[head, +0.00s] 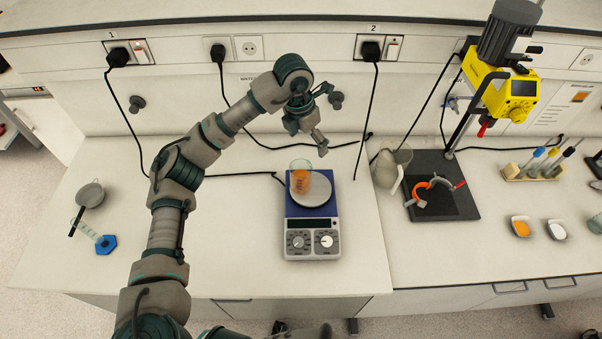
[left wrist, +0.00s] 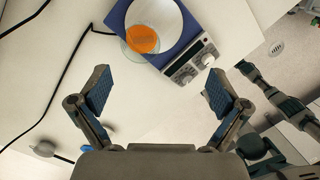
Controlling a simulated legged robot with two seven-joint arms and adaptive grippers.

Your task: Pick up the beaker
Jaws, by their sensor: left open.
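The beaker (head: 300,177) is a clear glass with orange liquid in it. It stands upright on the left part of the round pan of the blue balance (head: 313,225). In the left wrist view the beaker (left wrist: 142,40) shows beyond the fingers, above the middle of the gap. My left gripper (head: 325,118) is above and behind the balance, apart from the beaker. Its two blue-padded fingers (left wrist: 158,92) are wide apart with nothing between them. Part of my other arm (left wrist: 275,88) shows at the right of the wrist view; its jaw state is unclear.
A pale jug (head: 390,170) and a dark stand base (head: 440,190) with a yellow device (head: 505,95) stand right of the balance. Black cables run behind it. A strainer (head: 90,194) and blue-based item (head: 106,243) lie far left.

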